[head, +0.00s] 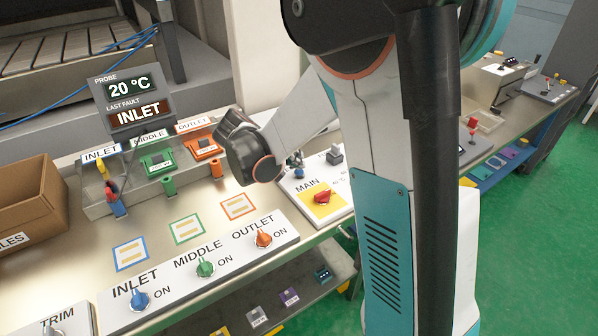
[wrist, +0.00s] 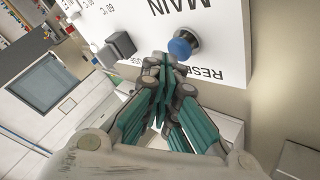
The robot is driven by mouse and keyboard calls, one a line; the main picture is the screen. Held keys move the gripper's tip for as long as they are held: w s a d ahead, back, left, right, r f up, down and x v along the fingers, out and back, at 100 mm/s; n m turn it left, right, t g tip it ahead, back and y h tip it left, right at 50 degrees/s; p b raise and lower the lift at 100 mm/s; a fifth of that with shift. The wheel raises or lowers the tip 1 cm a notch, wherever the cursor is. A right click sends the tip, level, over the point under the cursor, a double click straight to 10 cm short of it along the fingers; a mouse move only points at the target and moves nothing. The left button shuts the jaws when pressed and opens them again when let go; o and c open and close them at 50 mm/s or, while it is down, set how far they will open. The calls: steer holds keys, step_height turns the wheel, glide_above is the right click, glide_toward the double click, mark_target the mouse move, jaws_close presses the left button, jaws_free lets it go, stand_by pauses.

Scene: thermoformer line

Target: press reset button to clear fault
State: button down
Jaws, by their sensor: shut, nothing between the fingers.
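The blue reset button (wrist: 180,47) shows in the wrist view on a white panel (wrist: 222,22), with a round metal collar and partly covered "RESET" lettering beside it. My gripper (wrist: 165,72) has its teal fingers together, with nothing between them. Its tips are just below and left of the button in the picture. I cannot tell whether they touch it. In the head view the white "MAIN" panel (head: 292,190) carries a red knob (head: 322,198) on a yellow square.
Grey blocks (wrist: 121,43) stand on the panel near my fingers. In the head view, a fault display (head: 137,112) reads INLET. The inlet, middle and outlet knobs (head: 204,268) line the front strip. A cardboard box (head: 30,207) stands at the left.

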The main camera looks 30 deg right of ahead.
steer(key=shift+f+b, duration=0.45)
steer(key=shift+f, duration=0.05)
stand_by(0.6)
stand_by(0.3)
steer(key=shift+r+p, duration=0.7)
steer(key=shift+r, duration=0.25)
steer(key=shift+r+p, duration=1.75)
steer(key=shift+r, duration=0.8)
